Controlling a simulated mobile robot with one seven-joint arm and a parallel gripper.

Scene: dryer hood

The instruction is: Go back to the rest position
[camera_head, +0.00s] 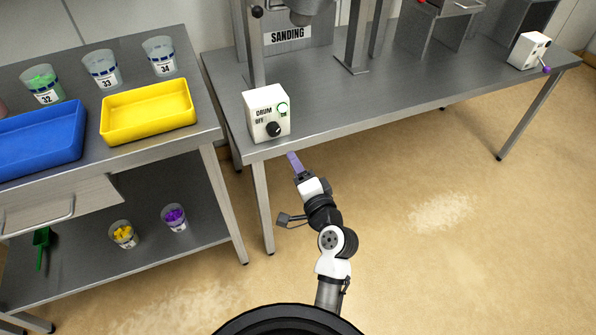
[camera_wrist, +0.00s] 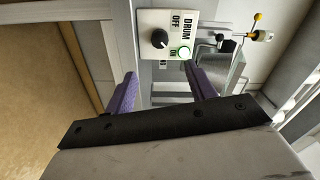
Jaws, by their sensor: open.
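My gripper (camera_head: 293,160) is at the front edge of the sanding bench, just below the drum switch box (camera_head: 266,113). In the wrist view my gripper (camera_wrist: 160,88) shows two purple fingers spread apart, with nothing between them. The white drum box (camera_wrist: 172,35) is ahead of the fingers and apart from them. My arm reaches forward from my base, over the open floor.
The sanding bench (camera_head: 400,90) runs across the back, with another white box (camera_head: 528,50) at its far right. On the left, a steel table holds a blue tray (camera_head: 40,140), a yellow tray (camera_head: 148,112) and labelled cups. The floor (camera_head: 430,240) at right is clear.

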